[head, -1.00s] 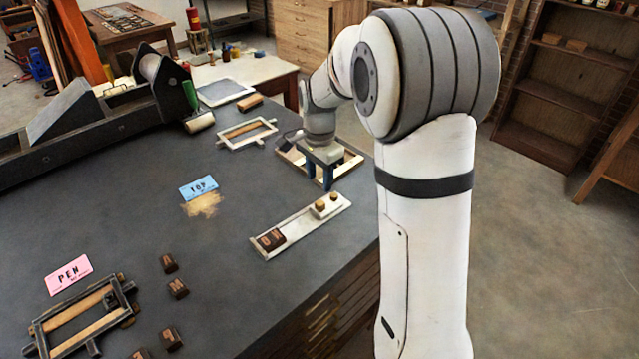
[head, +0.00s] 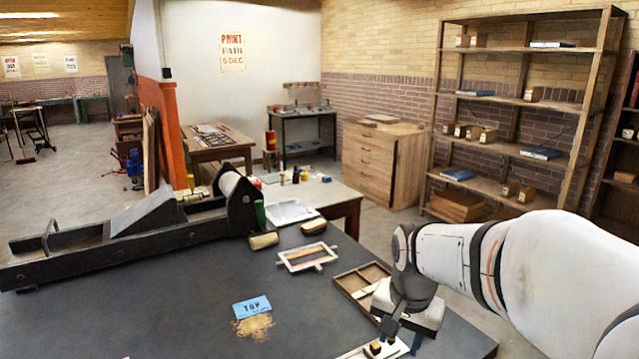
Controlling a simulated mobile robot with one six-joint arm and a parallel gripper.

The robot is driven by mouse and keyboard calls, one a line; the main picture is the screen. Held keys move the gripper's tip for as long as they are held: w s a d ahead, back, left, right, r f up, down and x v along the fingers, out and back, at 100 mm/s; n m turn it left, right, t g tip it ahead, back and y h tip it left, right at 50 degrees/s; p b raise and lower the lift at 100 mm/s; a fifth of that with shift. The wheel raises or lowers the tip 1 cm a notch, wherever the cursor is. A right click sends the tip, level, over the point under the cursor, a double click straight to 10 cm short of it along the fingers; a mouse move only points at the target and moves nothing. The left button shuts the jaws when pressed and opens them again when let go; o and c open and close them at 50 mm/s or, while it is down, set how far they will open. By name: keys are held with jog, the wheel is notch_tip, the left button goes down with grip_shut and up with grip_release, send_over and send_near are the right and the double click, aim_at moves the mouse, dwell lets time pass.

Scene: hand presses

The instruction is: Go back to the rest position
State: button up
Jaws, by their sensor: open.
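My gripper (head: 402,342) is at the lower right in the head view, at the end of my white arm. It points down over the right part of the dark table (head: 180,318). Its fingers are apart and I see nothing held between them. A pale composing tray (head: 402,350) with small wooden blocks (head: 375,347) lies just left of and below it, partly cut off by the frame's bottom edge. A shallow wooden tray (head: 345,281) with dividers lies just behind the gripper. The gripper hides part of it.
A blue card (head: 252,307) lies mid-table by a tan patch (head: 254,327). A pale frame (head: 306,271) lies behind it. A long dark press (head: 100,250) with a roller fills the left. A shelf (head: 520,150) and drawers (head: 380,165) stand behind.

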jog(key=s+n+t, duration=0.1)
jog(key=s+n, duration=0.5)
jog(key=s, duration=0.6)
jog(key=shift+s+d, duration=0.15)
jog(key=shift+d, duration=0.25)
jog(key=shift+r, duration=0.1)
jog(key=shift+c, duration=0.3)
dwell(0.7)
